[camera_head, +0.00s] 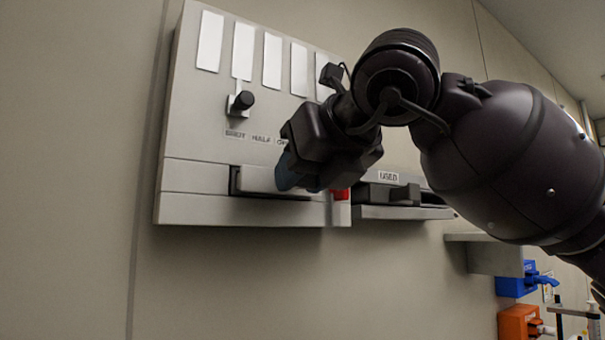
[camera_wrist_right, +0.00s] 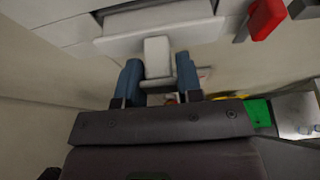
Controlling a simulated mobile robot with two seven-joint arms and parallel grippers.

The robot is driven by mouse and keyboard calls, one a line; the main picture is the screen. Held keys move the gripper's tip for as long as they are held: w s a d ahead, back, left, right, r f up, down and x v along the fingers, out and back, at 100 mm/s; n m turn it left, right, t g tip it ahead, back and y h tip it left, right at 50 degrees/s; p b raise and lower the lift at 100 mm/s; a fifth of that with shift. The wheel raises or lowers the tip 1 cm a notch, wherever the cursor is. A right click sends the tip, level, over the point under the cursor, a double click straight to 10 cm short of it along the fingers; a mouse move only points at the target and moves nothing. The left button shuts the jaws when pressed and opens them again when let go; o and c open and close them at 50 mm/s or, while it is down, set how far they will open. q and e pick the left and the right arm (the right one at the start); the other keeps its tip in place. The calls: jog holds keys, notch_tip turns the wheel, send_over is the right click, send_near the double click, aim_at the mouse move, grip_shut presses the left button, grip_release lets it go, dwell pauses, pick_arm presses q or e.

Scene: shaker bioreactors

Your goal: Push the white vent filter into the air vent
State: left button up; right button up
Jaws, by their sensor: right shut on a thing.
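The white vent filter (camera_head: 258,179) is a pale, wide block at the dark slot of the air vent (camera_head: 234,182), low on the grey wall panel. Dark gaps show at its left end and below it; how deep it sits is unclear. My right gripper (camera_head: 287,172) is at the filter's right part and hides it there. In the right wrist view its blue fingers (camera_wrist_right: 158,80) are shut on the filter's pale tab (camera_wrist_right: 157,57), with the filter's wide front (camera_wrist_right: 160,28) just beyond. My left gripper is not in view.
A red piece (camera_head: 341,194) sits at the panel's lower right corner. Right of it is a unit labelled "USED" (camera_head: 389,176) with a dark slot and a handle. A grey shelf (camera_head: 494,258), a blue holder (camera_head: 515,286) and an orange holder (camera_head: 517,322) are lower right. The wall at left is bare.

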jog(key=shift+w+a, duration=0.75)
jog(key=shift+w, duration=0.3)
dwell(1.8)
jog(key=o, duration=1)
jog(key=b+v, duration=0.1)
jog(key=v, duration=0.9)
jog(key=shift+s+d+b, duration=0.25)
jog(key=shift+s+b, duration=0.1)
jog(key=shift+b, duration=0.05)
jog(key=shift+r, duration=0.1)
